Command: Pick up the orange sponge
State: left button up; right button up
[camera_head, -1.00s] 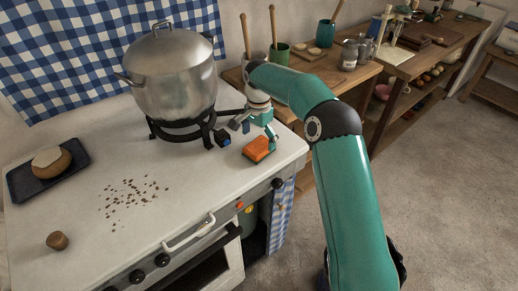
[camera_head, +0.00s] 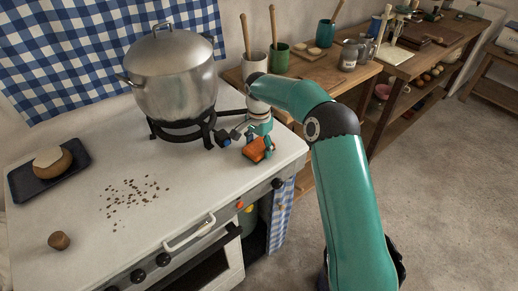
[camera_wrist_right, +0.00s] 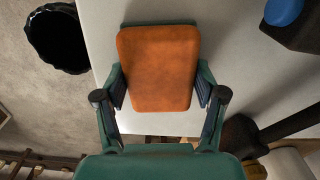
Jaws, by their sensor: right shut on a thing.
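The orange sponge (camera_head: 255,150) is at the right end of the white stove top, close to its right edge. In the right wrist view the sponge (camera_wrist_right: 158,68) sits between the two fingers, which touch its sides. My right gripper (camera_head: 258,143) is shut on it, seen from above and partly hiding it in the head view. The same gripper shows in the right wrist view (camera_wrist_right: 160,90). I cannot tell whether the sponge is clear of the stove top. My left gripper is not in view.
A large lidded metal pot (camera_head: 175,75) stands on a black burner grate (camera_head: 182,128) just left of my right gripper. A dark tray (camera_head: 48,172) with a loaf, scattered crumbs (camera_head: 131,195) and a small brown piece (camera_head: 59,240) lie on the left stove top.

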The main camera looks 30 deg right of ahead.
jog(key=shift+r, duration=0.1)
notch_tip(320, 180, up, 12)
notch_tip(320, 180, up, 8)
jog(key=p, duration=0.4)
send_over(259, 145)
jog(key=shift+s+a, duration=0.1)
jog(key=shift+s, duration=0.05)
